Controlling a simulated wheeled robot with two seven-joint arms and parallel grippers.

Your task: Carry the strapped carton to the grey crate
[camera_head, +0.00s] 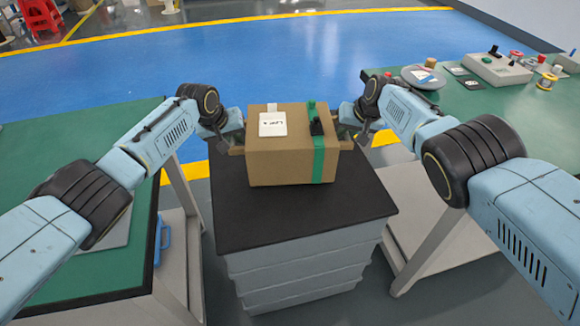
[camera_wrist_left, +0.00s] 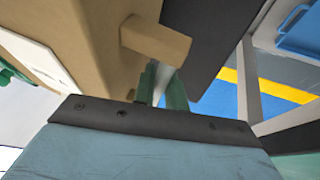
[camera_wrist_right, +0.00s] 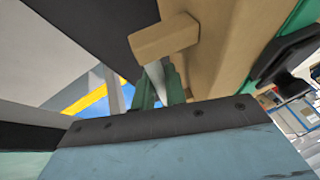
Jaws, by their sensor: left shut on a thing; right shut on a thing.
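The brown carton (camera_head: 285,168) has a green strap (camera_head: 319,160), a white label and a black buckle. In the head view it is upright over the black top (camera_head: 300,210) of the grey ribbed crate (camera_head: 300,265). I cannot tell whether its base touches that top. My left gripper (camera_head: 234,142) is shut on the carton's left side handle, which also shows in the left wrist view (camera_wrist_left: 155,40). My right gripper (camera_head: 346,138) is shut on the right side handle, seen in the right wrist view (camera_wrist_right: 164,38).
A green-topped table (camera_head: 75,150) stands at left, with a blue-handled item (camera_head: 163,240) below. Another green-topped table (camera_head: 470,110) at right bears spools, a plate (camera_head: 422,77) and a control box (camera_head: 497,68). Blue floor (camera_head: 250,50) lies behind.

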